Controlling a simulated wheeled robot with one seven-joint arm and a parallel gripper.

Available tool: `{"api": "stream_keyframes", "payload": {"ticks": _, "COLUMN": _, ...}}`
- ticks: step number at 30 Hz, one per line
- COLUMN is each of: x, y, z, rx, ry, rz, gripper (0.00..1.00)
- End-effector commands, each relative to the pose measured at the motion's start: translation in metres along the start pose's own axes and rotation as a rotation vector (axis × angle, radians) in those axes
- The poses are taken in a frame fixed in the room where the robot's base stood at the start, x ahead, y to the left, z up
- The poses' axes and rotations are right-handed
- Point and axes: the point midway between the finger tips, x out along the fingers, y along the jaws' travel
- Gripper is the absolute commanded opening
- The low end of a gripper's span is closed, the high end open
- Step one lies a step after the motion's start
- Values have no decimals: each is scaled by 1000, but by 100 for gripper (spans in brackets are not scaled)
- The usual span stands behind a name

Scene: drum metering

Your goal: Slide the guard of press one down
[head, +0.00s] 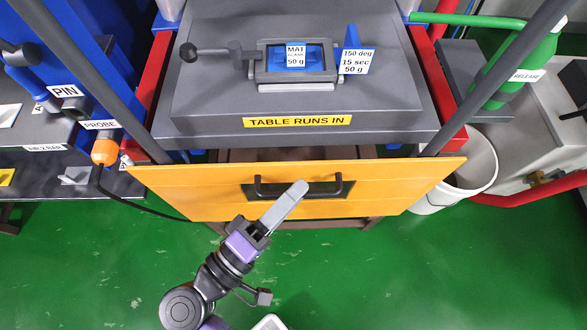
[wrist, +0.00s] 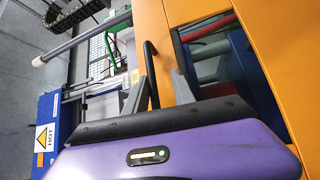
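The guard is a wide orange panel (head: 215,190) across the front of the press, between two dark slanting posts. A black bar handle (head: 330,192) is fixed at its middle, over a dark slot. My gripper (head: 298,188) reaches up from below to this handle, its fingertips overlapping it in the head view. In the wrist view, my gripper (wrist: 158,88) has its fingers spread apart. The black handle (wrist: 150,62) runs between them, closer to the left finger, with a visible gap to the right one. The orange guard (wrist: 205,18) also fills the upper right there.
Behind the guard is a grey press table (head: 200,110) with a yellow label "TABLE RUNS IN". A dark bench (head: 60,160) with an orange-tipped probe (head: 104,151) stands at left. A white bucket (head: 475,165) stands at right. The green floor in front is mostly clear.

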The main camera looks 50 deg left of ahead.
Motion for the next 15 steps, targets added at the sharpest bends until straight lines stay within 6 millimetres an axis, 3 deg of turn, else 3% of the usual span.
{"api": "stream_keyframes", "payload": {"ticks": 9, "x": -2, "y": 4, "z": -1, "rx": 5, "ry": 1, "rz": 6, "gripper": 32}}
{"api": "stream_keyframes", "payload": {"ticks": 15, "x": -28, "y": 3, "z": -1, "rx": 4, "ry": 3, "rz": 5, "gripper": 32}}
